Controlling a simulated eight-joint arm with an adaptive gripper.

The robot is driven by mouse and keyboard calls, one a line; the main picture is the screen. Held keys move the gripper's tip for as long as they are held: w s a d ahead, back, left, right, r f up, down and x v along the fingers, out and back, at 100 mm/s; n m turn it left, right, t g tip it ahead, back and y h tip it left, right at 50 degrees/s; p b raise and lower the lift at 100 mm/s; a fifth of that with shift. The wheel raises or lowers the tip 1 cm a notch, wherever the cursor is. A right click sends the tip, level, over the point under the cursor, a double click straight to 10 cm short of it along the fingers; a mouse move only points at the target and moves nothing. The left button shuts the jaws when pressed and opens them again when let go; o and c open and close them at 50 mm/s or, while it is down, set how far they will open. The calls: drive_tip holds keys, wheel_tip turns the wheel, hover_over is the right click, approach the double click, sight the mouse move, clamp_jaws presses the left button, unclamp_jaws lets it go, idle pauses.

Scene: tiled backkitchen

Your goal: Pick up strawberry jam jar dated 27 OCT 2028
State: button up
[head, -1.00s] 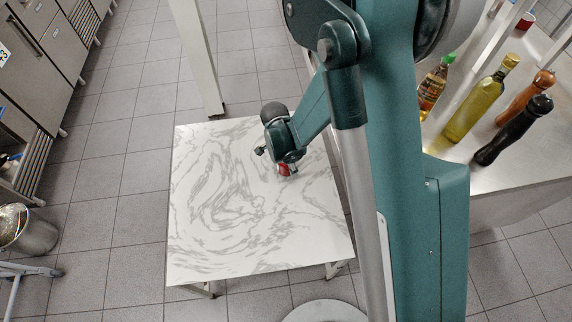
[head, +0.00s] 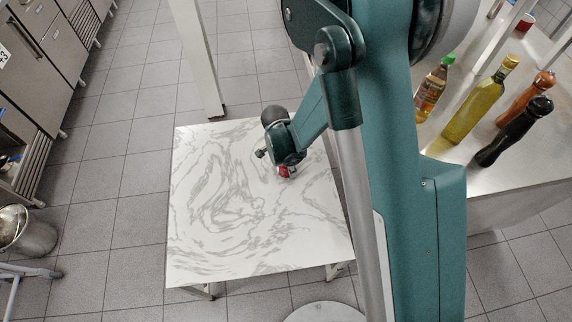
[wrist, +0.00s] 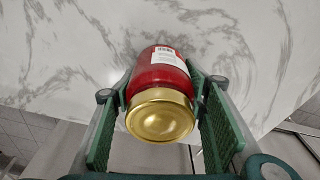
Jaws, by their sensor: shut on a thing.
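A red jar with a gold lid (wrist: 160,115) lies between the green finger pads of my gripper (wrist: 160,108) in the wrist view, with the pads against its sides. A white label with a barcode shows on its red body; no date can be read. In the head view, a small red part of the jar (head: 284,172) shows just under my gripper (head: 286,166). The jar is over the right part of the marble-patterned table (head: 220,225). I cannot tell whether it touches the table top.
The rest of the table top is bare. On a steel counter (head: 520,165) at the right stand a sauce bottle (head: 432,88), an oil bottle (head: 480,103), a brown mill (head: 527,97) and a black mill (head: 513,130). A metal bucket (head: 28,232) stands on the tiled floor at the left.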

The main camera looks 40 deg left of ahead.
drive_tip(key=shift+r, duration=0.2)
drive_tip(key=shift+r+p, duration=1.35)
drive_tip(key=shift+r, duration=3.5)
